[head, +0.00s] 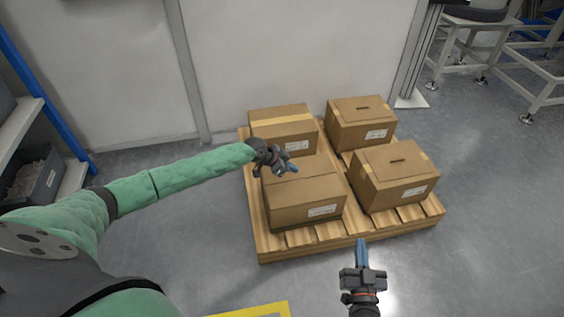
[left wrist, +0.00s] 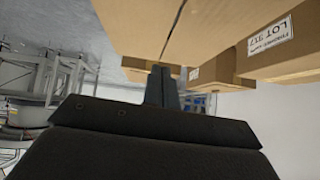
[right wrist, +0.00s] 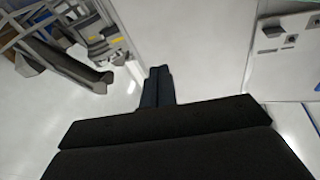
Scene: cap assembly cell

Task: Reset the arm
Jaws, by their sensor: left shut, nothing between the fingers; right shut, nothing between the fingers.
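My left arm reaches in from the left in the head view. Its gripper (head: 290,166) is shut and empty over the near-left cardboard box (head: 300,203). In the left wrist view, the shut left fingers (left wrist: 161,84) show close to a box face (left wrist: 165,28); I cannot tell if they touch it. My right gripper (head: 361,252) is shut and empty in front of the pallet's near edge.
A wooden pallet (head: 300,238) carries the near-left box plus a back-left box (head: 270,137), a back-right box (head: 362,122) and a near-right box (head: 395,178). A shelf with a grey bin (head: 40,185) stands left. A wall (head: 290,50) is behind.

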